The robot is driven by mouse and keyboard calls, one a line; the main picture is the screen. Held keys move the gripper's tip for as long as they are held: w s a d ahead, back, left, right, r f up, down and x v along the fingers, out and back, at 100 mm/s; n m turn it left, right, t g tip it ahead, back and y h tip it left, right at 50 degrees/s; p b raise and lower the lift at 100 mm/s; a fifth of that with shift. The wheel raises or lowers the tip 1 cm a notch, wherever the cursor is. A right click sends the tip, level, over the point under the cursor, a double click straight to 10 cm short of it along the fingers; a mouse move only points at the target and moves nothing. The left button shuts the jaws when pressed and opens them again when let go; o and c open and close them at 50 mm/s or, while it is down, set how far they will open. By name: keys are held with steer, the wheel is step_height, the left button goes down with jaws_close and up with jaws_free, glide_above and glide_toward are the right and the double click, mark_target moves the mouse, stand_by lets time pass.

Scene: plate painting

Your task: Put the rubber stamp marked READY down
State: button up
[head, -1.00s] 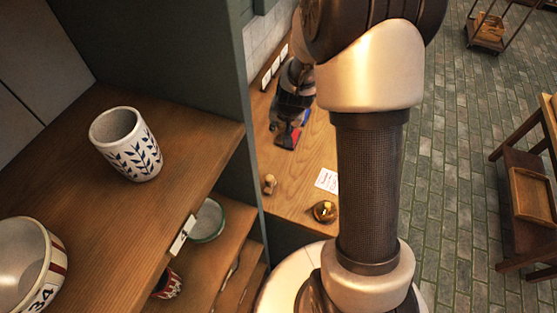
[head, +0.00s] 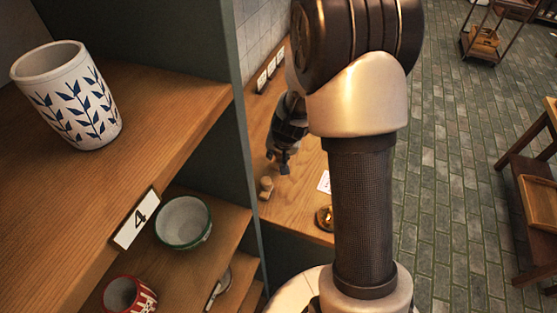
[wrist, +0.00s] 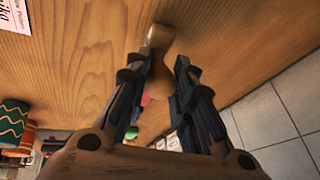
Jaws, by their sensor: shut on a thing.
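My gripper (wrist: 167,66) has its two dark fingers around a small tan wooden piece, which I take to be the rubber stamp (wrist: 161,52); part of it shows at the fingertips in the wrist view. Its READY marking cannot be read. In the head view my gripper (head: 281,167) is low over the wooden counter (head: 301,193), and what it holds is not clear there. A small wooden piece (head: 266,187) is just front-left of the fingers; I cannot tell whether it is the same piece.
A white card (head: 323,182) and a small brass-coloured bowl (head: 324,217) are on the counter to the right. A shelf unit with a leaf-patterned cup (head: 72,97) and a green-rimmed bowl (head: 184,222) stands at left.

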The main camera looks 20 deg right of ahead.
steer(key=shift+f+b, duration=0.3)
steer(key=shift+f, duration=0.5)
steer(key=shift+f, duration=0.2)
steer(key=o, duration=0.9)
steer(key=shift+r, duration=0.1)
steer(key=shift+r, duration=0.25)
steer(key=p+v, duration=0.7)
steer(key=v, duration=0.5)
steer(key=shift+f, duration=0.15)
